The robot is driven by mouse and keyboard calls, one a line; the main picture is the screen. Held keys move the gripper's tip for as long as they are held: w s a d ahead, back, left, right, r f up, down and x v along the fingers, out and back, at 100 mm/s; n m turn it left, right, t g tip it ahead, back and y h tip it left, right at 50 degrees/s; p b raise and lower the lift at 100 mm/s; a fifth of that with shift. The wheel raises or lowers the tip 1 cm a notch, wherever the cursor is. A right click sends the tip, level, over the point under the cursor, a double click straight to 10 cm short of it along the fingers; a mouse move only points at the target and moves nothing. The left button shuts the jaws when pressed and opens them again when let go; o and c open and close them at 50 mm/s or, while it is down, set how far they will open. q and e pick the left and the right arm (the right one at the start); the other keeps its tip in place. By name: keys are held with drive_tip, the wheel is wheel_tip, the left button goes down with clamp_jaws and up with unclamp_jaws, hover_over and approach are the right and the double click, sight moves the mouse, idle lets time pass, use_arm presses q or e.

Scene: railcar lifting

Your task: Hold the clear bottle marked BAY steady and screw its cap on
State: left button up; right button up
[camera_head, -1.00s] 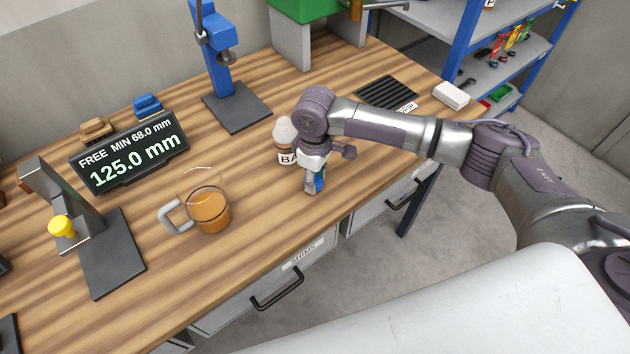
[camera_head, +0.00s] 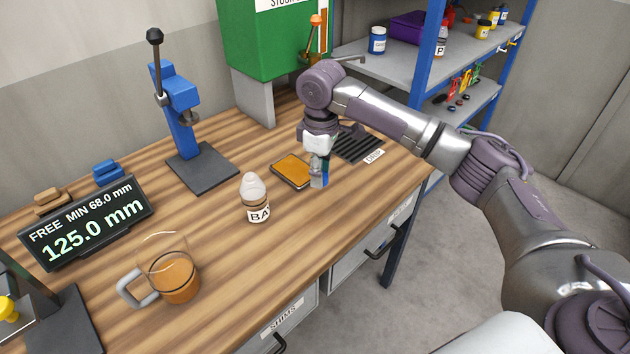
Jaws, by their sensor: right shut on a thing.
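The clear bottle marked BAY (camera_head: 255,200) stands upright on the wooden bench, with a brown lower part and a pale, rounded conical top. Its label is partly turned away. No separate cap can be made out. My right gripper (camera_head: 319,182) points down over the bench, to the right of the bottle and apart from it. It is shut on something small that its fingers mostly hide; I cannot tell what. My left gripper is not in view.
An orange-topped tray (camera_head: 292,171) lies between bottle and gripper. A glass mug (camera_head: 172,270) of amber liquid stands front left, a blue press (camera_head: 182,115) behind. A dark ribbed mat (camera_head: 358,146) lies back right.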

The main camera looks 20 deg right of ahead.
drive_tip(key=s+a+r+m, duration=0.2)
drive_tip(key=s+a+m, duration=0.1)
drive_tip(key=s, duration=0.4)
drive_tip(key=s+a+r+m, duration=0.2)
drive_tip(key=s+m, duration=0.3)
drive_tip(key=s, duration=0.3)
drive_tip(key=shift+s+a+m, duration=0.3)
drive_tip(key=shift+a+m, duration=0.1)
drive_tip(key=shift+a, duration=0.25)
